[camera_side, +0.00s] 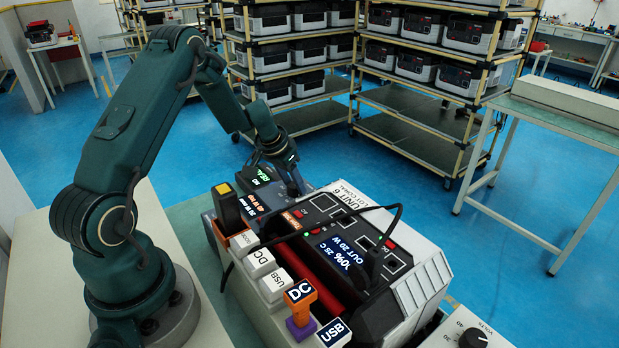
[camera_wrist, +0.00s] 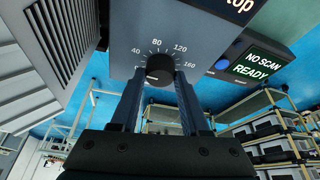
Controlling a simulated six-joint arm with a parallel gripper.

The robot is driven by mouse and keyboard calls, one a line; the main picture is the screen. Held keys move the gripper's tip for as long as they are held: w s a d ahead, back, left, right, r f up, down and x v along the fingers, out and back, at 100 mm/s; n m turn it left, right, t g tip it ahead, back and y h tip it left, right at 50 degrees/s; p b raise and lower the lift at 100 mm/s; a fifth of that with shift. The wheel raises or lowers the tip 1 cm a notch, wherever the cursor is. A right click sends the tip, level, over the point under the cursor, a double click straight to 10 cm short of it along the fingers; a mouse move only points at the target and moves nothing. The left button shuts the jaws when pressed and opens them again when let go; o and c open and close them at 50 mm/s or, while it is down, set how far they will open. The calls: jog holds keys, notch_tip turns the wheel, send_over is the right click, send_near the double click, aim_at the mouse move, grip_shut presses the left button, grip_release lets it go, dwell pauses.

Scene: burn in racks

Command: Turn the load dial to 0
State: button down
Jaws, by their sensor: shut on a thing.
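The load dial (camera_wrist: 160,70) is a round black knob on a dark grey-blue panel (camera_wrist: 195,30) in the wrist view. A small pale mark is on the knob's lower left, too small to read as a setting. My gripper (camera_wrist: 160,84) has one finger on each side of the knob and is shut on it.
The power station (camera_side: 415,245), marked UNIT 6 and showing OUT 20 W, stands close in front of my gripper. Labelled DC and USB plugs (camera_side: 300,296) and a black cable (camera_side: 345,215) are nearby. A VOLTS knob (camera_side: 473,339) is at bottom right. Racks (camera_side: 420,100) stand behind.

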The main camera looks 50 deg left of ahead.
jog(key=shift+w+d+n+g+y, duration=0.15)
jog(key=shift+n+y, duration=0.4)
jog(key=shift+n, duration=0.9)
jog(key=shift+s+n+g+y, duration=0.1)
jog(key=shift+n+g+y, duration=0.3)
jog(key=shift+n, duration=1.05)
jog(key=shift+n+y, duration=0.25)
jog(key=shift+n, duration=0.15)
jog(key=shift+c, duration=1.9)
grip_release()
jog(key=shift+r, duration=0.15)
jog(key=shift+v, duration=2.45)
